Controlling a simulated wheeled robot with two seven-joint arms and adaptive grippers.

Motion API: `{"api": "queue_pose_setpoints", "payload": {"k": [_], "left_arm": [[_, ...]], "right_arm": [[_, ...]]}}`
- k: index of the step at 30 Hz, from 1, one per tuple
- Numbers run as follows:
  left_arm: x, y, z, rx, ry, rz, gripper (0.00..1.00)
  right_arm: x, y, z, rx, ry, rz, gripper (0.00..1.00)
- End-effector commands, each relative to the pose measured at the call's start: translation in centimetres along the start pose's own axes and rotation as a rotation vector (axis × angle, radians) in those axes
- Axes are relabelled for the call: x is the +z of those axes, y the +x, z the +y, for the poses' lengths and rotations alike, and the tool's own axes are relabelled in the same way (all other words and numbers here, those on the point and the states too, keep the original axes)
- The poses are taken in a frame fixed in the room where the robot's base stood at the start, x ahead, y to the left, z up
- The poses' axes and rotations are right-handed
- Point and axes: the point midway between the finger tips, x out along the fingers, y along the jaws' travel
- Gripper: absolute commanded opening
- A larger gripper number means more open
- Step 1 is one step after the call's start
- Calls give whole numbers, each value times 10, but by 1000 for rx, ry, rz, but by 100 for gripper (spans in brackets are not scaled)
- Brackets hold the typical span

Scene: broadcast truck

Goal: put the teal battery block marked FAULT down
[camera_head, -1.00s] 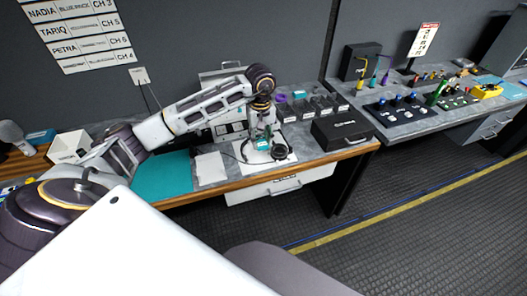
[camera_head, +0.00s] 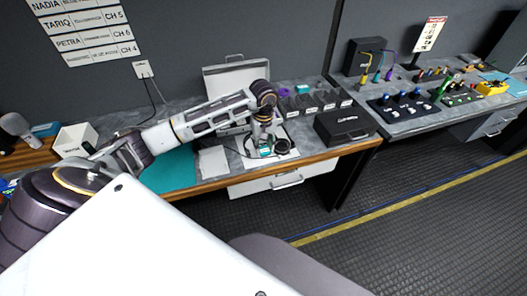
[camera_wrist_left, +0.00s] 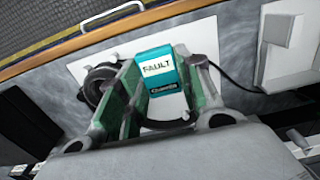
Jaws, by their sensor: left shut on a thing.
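The teal battery block marked FAULT (camera_wrist_left: 160,84) sits between the two fingers of my left gripper (camera_wrist_left: 157,90), which is shut on it. In the left wrist view its white FAULT label faces up toward the camera. In the head view the battery block (camera_head: 265,152) shows as a small teal patch under my left gripper (camera_head: 263,143), low over a white sheet (camera_head: 286,158) on the grey bench. I cannot tell whether the block touches the sheet. A black headset or coiled cable (camera_head: 282,147) lies beside the gripper on its right. My right gripper is out of view.
A teal mat (camera_head: 178,170) and a pale pad (camera_head: 213,162) lie left of the gripper. A black case (camera_head: 345,125) stands to the right. Several small grey bins (camera_head: 308,105) and an open grey case (camera_head: 236,72) are behind. The wooden front edge (camera_head: 305,164) is close.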

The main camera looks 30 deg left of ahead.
Motion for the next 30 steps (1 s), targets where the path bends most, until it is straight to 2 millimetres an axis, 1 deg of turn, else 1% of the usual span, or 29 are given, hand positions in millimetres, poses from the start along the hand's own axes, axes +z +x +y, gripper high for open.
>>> {"api": "queue_pose_setpoints", "payload": {"k": [5, 8, 11, 15, 19, 30], "left_arm": [[0, 0, 0, 0, 0, 0, 18], [0, 3, 0, -1, 0, -1, 18], [1, 11, 0, -2, 0, -2, 18], [1, 26, 0, -2, -1, -2, 18], [0, 36, 0, 0, 0, -1, 18], [0, 38, 0, 0, 0, 1, 18]], "right_arm": [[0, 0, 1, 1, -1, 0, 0], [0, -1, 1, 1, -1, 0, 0], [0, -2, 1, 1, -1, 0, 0], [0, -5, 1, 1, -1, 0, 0], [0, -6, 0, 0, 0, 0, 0], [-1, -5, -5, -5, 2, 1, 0]]}}
